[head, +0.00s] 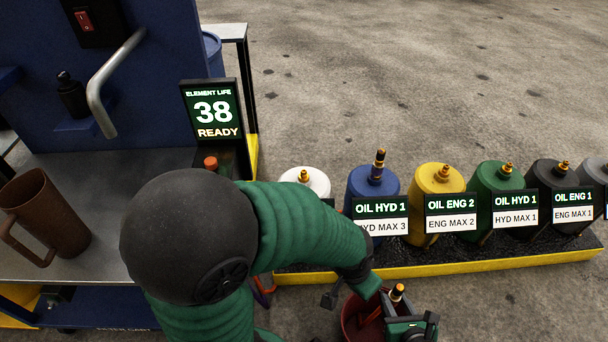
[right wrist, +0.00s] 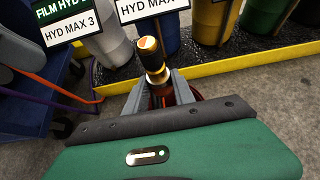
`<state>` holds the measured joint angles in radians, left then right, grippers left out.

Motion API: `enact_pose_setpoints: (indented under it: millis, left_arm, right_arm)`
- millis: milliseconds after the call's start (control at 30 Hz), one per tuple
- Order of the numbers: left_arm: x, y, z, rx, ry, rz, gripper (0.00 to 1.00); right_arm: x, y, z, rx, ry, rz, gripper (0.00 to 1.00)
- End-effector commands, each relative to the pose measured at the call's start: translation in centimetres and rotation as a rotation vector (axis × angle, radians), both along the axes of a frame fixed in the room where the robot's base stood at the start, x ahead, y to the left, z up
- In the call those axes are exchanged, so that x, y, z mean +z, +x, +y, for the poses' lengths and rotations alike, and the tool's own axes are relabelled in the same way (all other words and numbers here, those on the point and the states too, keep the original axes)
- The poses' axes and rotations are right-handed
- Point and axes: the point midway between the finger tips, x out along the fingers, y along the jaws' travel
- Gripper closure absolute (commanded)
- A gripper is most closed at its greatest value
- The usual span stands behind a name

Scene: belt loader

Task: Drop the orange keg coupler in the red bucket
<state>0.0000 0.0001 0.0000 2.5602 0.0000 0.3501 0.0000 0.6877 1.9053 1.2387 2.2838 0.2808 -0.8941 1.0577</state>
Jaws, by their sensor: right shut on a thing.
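The orange keg coupler (head: 397,291), with an orange top and a dark body, stands roughly upright in my right gripper (head: 393,304). In the right wrist view the coupler (right wrist: 152,55) sits between the two grey fingers of the gripper (right wrist: 157,85), which are shut on it. The red bucket (head: 352,318) is on the floor under and beside this gripper, partly hidden by my arm and hand. A bit of its red rim (right wrist: 196,94) shows behind the fingers in the right wrist view. My left gripper is not in view.
Several kegs, including a blue one (head: 362,185) with a similar coupler (head: 379,160) on top, stand on a black tray with a yellow edge (head: 430,264) behind the bucket. A workbench (head: 95,240) with a brown mug (head: 48,212) is at left. Open floor lies beyond.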

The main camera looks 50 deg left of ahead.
Motion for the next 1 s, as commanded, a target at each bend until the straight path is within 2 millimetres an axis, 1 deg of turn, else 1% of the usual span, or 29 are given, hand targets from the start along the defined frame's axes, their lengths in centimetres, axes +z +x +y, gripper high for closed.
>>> enact_pose_setpoints:
  millis: [200, 233, 400, 433, 667, 767, 867, 1000]
  left_arm:
    - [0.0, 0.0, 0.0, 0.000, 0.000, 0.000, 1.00]
    - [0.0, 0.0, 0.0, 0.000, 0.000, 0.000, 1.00]
    - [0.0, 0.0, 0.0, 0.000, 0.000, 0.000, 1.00]
    - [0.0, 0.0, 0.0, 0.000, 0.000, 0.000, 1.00]
    - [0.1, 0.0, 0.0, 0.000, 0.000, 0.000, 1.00]
    - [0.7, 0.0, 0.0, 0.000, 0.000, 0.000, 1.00]
    - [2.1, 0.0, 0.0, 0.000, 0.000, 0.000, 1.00]
    - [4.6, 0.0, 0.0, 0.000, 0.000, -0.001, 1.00]
  right_arm:
    - [0.1, 0.0, 0.0, 0.000, 0.001, -0.001, 1.00]
    - [0.1, 0.0, 0.0, 0.000, 0.001, -0.001, 0.68]
    - [0.1, 0.0, 0.0, -0.001, 0.001, 0.000, 0.46]
    - [0.1, 0.0, 0.0, -0.001, 0.001, 0.000, 0.44]
    - [0.1, 0.0, 0.0, -0.001, 0.000, 0.001, 0.44]
    - [0.7, -0.3, -0.5, -0.001, -0.001, 0.001, 0.44]
    - [2.0, -1.2, -1.7, -0.002, 0.000, 0.002, 0.44]
    - [4.5, -3.2, -4.4, -0.005, 0.000, 0.002, 0.44]
